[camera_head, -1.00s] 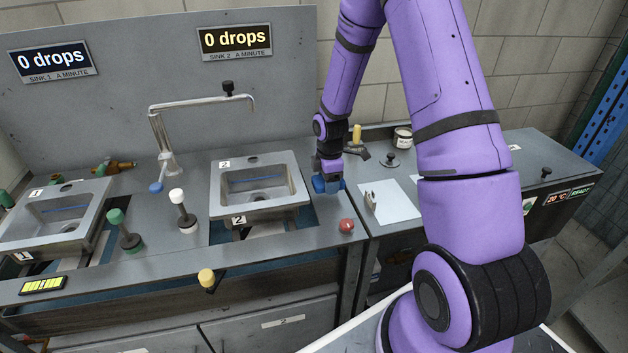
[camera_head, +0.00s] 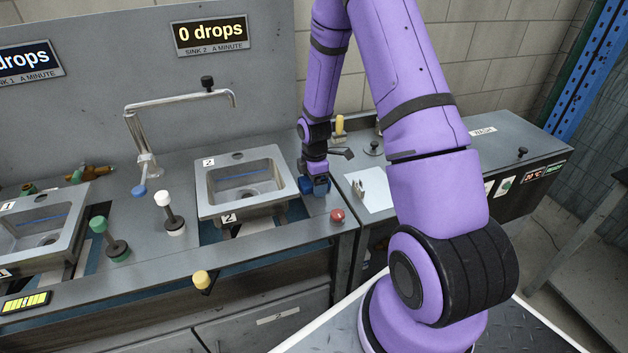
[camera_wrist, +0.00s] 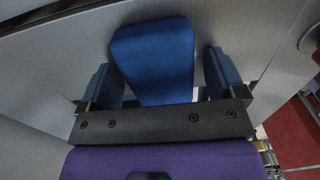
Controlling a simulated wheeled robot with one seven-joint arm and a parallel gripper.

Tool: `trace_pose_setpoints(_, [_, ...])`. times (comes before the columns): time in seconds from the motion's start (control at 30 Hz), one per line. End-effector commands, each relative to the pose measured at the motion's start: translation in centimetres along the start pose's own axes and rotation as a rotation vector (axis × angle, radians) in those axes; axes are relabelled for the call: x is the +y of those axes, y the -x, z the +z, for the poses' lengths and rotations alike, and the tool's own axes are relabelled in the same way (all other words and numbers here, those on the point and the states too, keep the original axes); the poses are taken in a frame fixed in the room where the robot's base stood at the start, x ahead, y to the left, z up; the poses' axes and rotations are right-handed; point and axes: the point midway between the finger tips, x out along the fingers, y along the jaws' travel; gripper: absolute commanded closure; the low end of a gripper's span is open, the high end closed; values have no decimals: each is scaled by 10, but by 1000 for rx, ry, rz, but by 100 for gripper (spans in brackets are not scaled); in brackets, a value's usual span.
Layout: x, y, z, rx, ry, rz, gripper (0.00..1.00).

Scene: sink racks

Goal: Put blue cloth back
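The blue cloth (camera_wrist: 153,60) shows in the wrist view as a folded, block-like blue pad between my two dark blue fingers. My gripper (camera_head: 314,185) points down at the grey deck just right of sink 2 in the head view. Its fingers stand apart on either side of the cloth, with a narrow gap on the right side; contact on the left cannot be told. The cloth seems to rest at the deck. In the head view, cloth and fingers merge into one small blue patch.
The sink 2 basin (camera_head: 240,183) is close to the left of my gripper. A red knob (camera_head: 338,215) is in front of it. A white sheet with a small clip (camera_head: 358,190) lies to the right. A yellow-handled tool (camera_head: 340,130) and black knob (camera_head: 373,148) are behind.

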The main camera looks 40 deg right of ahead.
Motion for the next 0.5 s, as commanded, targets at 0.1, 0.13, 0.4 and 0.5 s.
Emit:
trace_pose_setpoints(0.1, [0, 0, 0, 0, 0, 0, 11])
trace_pose_setpoints(0.13, [0, 0, 0, 0, 0, 0, 11])
trace_pose_setpoints(0.4, [1, 11, 0, 0, -1, 3, 11])
trace_pose_setpoints(0.5, [1, 26, 0, 0, -1, 3, 11])
